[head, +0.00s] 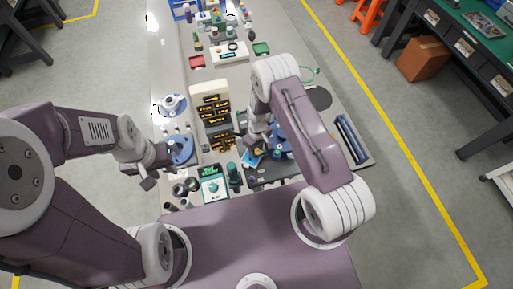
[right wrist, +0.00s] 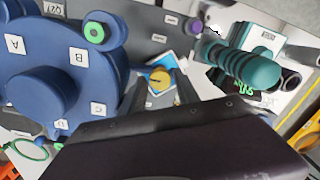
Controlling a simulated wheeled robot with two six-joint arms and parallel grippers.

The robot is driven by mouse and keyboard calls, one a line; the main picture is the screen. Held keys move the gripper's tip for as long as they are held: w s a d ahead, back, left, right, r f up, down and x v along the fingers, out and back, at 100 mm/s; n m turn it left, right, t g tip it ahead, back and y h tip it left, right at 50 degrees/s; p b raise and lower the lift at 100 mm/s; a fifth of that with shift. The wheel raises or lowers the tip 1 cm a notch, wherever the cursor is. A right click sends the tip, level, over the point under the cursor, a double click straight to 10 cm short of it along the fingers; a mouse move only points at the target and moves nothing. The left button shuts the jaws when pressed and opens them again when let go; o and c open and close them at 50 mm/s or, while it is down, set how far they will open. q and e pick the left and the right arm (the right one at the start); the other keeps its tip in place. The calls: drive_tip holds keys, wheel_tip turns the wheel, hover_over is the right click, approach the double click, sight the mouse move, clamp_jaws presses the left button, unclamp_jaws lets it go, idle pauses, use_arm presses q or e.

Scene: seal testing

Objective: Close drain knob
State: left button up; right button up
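A round yellow knob (right wrist: 160,78) sits on a blue-and-white base in the middle of the right wrist view. A green ring-shaped knob (right wrist: 96,32) and a purple knob (right wrist: 193,26) are also there. Their small labels are too blurred to tell which one is the drain knob. My right gripper (right wrist: 160,90) points down over the panel, its grey fingers apart on either side of the yellow knob; contact cannot be told. In the head view, my right arm partly hides this area. My left gripper (head: 148,183) hangs left of the bench, empty, its finger gap unclear.
A large blue fixture (right wrist: 45,80) with lettered tags stands beside the yellow knob. The head view shows a stack of dark bins (head: 212,110), a teal-topped box (head: 213,188) and a blue-rimmed tray (head: 350,140).

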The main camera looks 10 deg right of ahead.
drive_tip(key=shift+s, duration=0.1)
drive_tip(key=shift+f, duration=0.1)
clamp_jaws()
